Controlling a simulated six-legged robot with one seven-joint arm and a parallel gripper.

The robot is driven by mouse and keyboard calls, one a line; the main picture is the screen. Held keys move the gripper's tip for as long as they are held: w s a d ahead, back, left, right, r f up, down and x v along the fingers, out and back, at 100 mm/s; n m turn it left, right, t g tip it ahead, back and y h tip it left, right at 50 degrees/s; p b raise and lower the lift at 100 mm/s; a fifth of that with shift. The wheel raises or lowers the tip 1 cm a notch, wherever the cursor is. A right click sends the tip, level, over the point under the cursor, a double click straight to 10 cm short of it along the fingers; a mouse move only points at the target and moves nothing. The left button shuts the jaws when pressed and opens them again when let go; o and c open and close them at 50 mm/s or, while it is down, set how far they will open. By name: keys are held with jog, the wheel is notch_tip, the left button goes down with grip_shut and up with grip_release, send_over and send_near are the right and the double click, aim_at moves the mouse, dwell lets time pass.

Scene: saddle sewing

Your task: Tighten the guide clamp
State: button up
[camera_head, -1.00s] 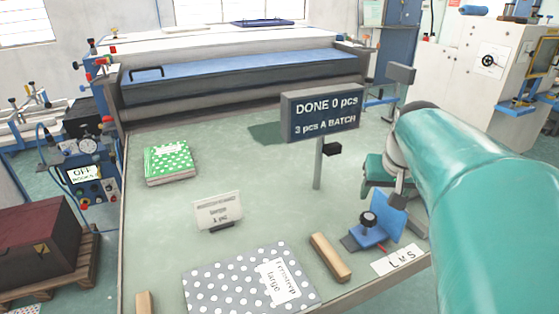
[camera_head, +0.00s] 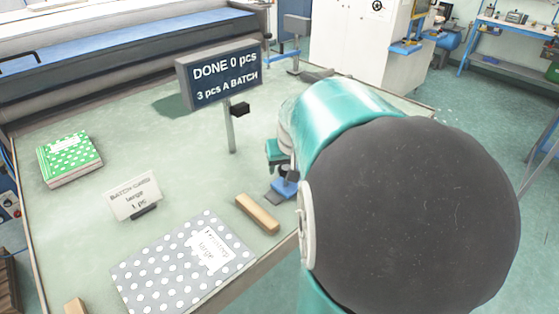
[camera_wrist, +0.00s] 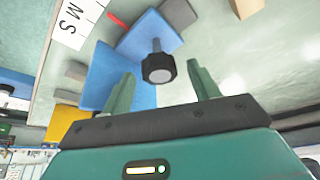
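The guide clamp is a black knob (camera_wrist: 158,68) on a blue guide (camera_wrist: 122,68), seen in the wrist view. In the head view the blue guide (camera_head: 284,189) shows only partly, left of my arm, which hides the rest. My gripper (camera_wrist: 161,72) is open, with its two green fingers apart. In the wrist view the knob appears between the fingertips, with clear space on both sides. I cannot tell how far the knob is from the fingers in depth. The gripper is not clearly visible in the head view.
A size scale (camera_wrist: 72,22) with letters lies beside the guide. A counter sign (camera_head: 220,78) stands behind, reading "DONE 0 pcs".

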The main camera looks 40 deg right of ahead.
jog(key=c, duration=0.9)
jog(key=shift+m+h, duration=0.3)
jog(key=shift+m, duration=0.2)
jog(key=m+g+h, duration=0.1)
jog(key=m, duration=0.2)
jog(key=shift+w+a+m, duration=0.1)
jog(key=shift+a+m, duration=0.05)
jog(key=shift+m, duration=0.15)
jog(key=m+g, duration=0.1)
jog(key=m, duration=0.1)
jog(key=m+g+h, duration=0.1)
jog(key=m, duration=0.2)
jog(key=shift+w, duration=0.15)
jog(key=m+g, duration=0.1)
jog(key=m, duration=0.2)
jog(key=m+g, duration=0.1)
jog(key=m, duration=0.2)
jog(key=shift+w, duration=0.15)
jog(key=m, duration=0.2)
jog(key=m+g+y, duration=0.1)
jog(key=m, duration=0.1)
jog(key=shift+w+m+g, duration=0.1)
jog(key=shift+m+g, duration=0.2)
jog(key=shift+m, duration=0.1)
